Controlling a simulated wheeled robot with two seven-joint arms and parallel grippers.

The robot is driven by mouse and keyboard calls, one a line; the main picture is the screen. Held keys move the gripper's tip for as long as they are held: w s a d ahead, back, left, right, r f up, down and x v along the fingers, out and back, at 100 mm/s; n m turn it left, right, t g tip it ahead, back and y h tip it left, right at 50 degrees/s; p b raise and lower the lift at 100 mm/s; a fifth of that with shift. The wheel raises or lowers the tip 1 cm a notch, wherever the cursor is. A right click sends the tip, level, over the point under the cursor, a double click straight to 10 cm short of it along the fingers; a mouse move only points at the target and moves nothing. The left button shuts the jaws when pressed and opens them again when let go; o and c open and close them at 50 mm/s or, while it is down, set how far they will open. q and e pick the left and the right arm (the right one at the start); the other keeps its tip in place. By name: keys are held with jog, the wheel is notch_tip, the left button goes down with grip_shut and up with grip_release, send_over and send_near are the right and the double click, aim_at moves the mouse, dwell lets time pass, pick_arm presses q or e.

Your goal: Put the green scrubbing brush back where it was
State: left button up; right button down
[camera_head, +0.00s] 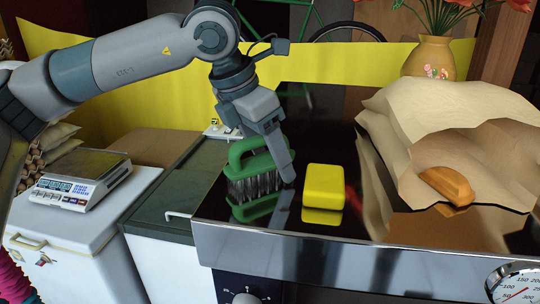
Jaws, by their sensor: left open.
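The green scrubbing brush (247,168) stands bristles down on the glossy black top (330,128), near its left front edge. It has a green looped handle and dark bristles, and the top mirrors it. My left gripper (277,168) is open and points down right at the brush. One finger shows along the brush's right side. The other finger is mostly hidden, so I cannot tell whether the jaws straddle the handle or touch it. My right gripper is out of view.
A yellow block (323,187) sits just right of the brush. Brown paper bags (450,120) with a bread piece (448,185) fill the right side. A scale (82,178) stands left on a white unit. A flower vase (430,58) stands at the back.

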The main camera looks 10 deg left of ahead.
aim_at(249, 139)
pick_arm(q)
jog(key=shift+r, duration=0.15)
jog(key=shift+a+r, duration=0.15)
jog(key=shift+r, duration=0.1)
jog(key=b+v, duration=0.3)
jog(key=v, duration=0.7)
jog(key=shift+s+r, duration=0.15)
jog(key=shift+r, duration=0.05)
jog(key=shift+s+a+r, duration=0.15)
jog(key=shift+r, duration=0.3)
jog(key=shift+f, duration=0.1)
